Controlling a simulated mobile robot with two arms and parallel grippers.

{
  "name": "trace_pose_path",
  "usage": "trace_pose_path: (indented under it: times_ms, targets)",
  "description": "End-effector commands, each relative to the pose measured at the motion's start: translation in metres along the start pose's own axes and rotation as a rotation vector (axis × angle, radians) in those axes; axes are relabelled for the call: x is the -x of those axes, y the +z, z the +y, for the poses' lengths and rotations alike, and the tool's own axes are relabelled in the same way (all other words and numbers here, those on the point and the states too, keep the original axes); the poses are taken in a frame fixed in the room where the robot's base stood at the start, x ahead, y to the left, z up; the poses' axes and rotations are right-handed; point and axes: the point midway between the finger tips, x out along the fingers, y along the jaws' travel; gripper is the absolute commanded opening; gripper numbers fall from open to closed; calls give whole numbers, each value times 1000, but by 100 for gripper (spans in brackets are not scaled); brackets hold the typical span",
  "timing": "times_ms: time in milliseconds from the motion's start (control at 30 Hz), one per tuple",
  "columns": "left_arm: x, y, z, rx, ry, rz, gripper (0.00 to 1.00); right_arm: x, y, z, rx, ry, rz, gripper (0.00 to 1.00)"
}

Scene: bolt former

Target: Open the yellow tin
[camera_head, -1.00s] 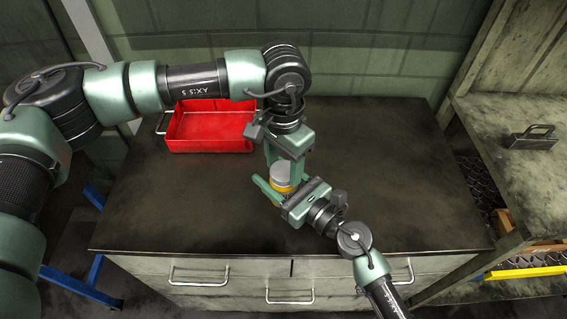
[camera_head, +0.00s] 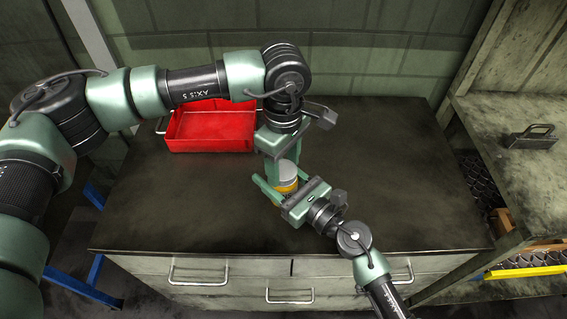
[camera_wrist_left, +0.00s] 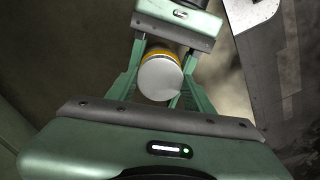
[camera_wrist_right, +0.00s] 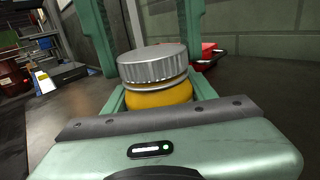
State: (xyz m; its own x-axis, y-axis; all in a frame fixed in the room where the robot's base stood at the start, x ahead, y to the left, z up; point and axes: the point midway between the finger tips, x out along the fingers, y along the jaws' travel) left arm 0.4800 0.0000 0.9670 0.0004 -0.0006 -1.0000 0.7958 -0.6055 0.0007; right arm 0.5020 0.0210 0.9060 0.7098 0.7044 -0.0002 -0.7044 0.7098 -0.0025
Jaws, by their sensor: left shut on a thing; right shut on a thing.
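The yellow tin (camera_head: 287,185) is upright over the middle of the workbench, with a ribbed silver lid (camera_wrist_right: 153,64) on top. Its yellow body (camera_wrist_right: 158,96) shows below the lid, with a thin silver ring between them. My left gripper (camera_head: 281,166) points down from above, its fingers shut on the lid; the lid's round top (camera_wrist_left: 160,80) sits between them in the left wrist view. My right gripper (camera_head: 274,190) comes in from the front right and is shut around the yellow body. The fingers partly hide the tin, and I cannot tell whether its base touches the bench.
A red open tray (camera_head: 212,148) stands at the back left of the dark workbench (camera_head: 190,215). The bench is clear at left front and at right. Drawers with handles (camera_head: 290,297) are below its front edge. A shelf with a metal-handled object (camera_head: 532,137) stands at right.

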Motion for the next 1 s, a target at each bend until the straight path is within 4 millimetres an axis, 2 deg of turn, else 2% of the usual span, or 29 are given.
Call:
trace_pose_path:
  times_ms: [1000]
  targets:
    - [1,1,1,2206,-1,-1,3,0,0,-1,1,-1,1,0]
